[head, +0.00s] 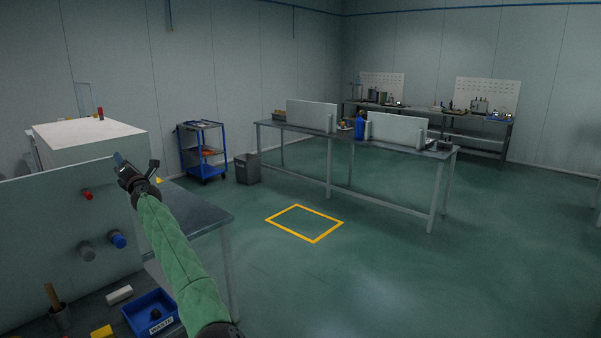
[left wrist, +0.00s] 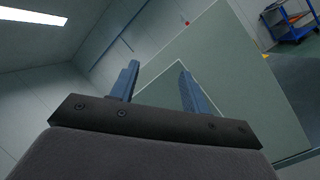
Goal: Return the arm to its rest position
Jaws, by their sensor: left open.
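My left arm, in a green padded sleeve, reaches up from the bottom of the head view. Its gripper (head: 127,168) is raised in front of the upright grey-green panel (head: 40,215), near the panel's right edge. In the left wrist view the two blue fingers of the left gripper (left wrist: 158,78) stand apart with nothing between them. The panel (left wrist: 235,75) shows beyond and to the right of them. The panel carries a red knob (head: 87,194), a blue knob (head: 117,240) and a grey knob (head: 86,251). My right gripper is in neither view.
A blue bin marked WASTE (head: 150,314), a white block (head: 119,295), a yellow block (head: 102,331) and a cup (head: 60,316) sit below the panel. A grey table (head: 205,213) stands behind my arm. The floor around the yellow square (head: 304,223) is clear.

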